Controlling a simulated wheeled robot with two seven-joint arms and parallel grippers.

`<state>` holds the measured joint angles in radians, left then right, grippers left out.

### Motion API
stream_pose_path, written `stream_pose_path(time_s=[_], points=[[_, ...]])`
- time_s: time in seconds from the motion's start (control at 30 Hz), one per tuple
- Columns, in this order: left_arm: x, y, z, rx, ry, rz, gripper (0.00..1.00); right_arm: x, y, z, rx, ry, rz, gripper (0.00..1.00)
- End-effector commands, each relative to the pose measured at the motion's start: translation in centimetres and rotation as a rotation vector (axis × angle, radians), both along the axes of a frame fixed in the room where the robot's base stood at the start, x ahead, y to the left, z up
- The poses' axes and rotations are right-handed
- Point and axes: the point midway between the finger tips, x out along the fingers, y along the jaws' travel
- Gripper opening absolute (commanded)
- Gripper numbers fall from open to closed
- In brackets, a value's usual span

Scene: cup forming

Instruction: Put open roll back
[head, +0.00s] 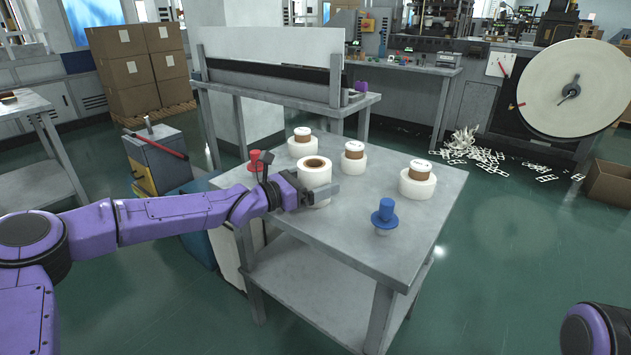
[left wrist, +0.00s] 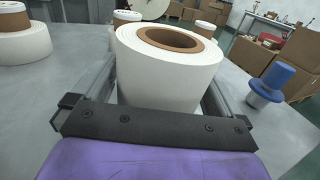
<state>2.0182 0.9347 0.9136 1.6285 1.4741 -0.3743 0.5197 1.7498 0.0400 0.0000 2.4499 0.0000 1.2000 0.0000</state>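A white roll (head: 314,175) with an open brown core stands upright near the left edge of the grey table. In the left wrist view the roll (left wrist: 170,75) fills the space between the fingers. My left gripper (head: 330,189) reaches in from the left, with one finger on each side of the roll. The fingers lie very close to its sides; whether they press on it I cannot tell. My right gripper is out of view; only part of my right arm shows at the bottom right.
Three white rolls with capped brown cores stand behind and right: left (head: 302,148), middle (head: 352,163), right (head: 417,188). A blue-topped spindle (head: 384,215) stands at the front right and a red knob (head: 256,160) at the left edge. The table's front (head: 340,240) is clear.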

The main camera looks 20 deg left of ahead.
Motion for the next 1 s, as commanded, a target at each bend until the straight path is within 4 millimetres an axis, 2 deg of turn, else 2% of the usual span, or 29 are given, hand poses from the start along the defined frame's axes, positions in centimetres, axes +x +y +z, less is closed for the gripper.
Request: stream_pose_path(time_s=[0.27,0.7,0.83,1.0], points=[[-0.4,0.5,0.2,-0.001,0.000,0.002,1.00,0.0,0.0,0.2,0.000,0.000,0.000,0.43],[-7.9,6.9,0.7,-0.002,-0.002,0.003,1.00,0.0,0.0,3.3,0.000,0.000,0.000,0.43],[-8.9,7.7,0.4,-0.002,-0.001,0.001,1.00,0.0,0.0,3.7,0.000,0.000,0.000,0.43],[-9.2,7.8,0.1,-0.001,0.000,-0.001,1.00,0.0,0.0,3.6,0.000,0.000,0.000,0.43]])
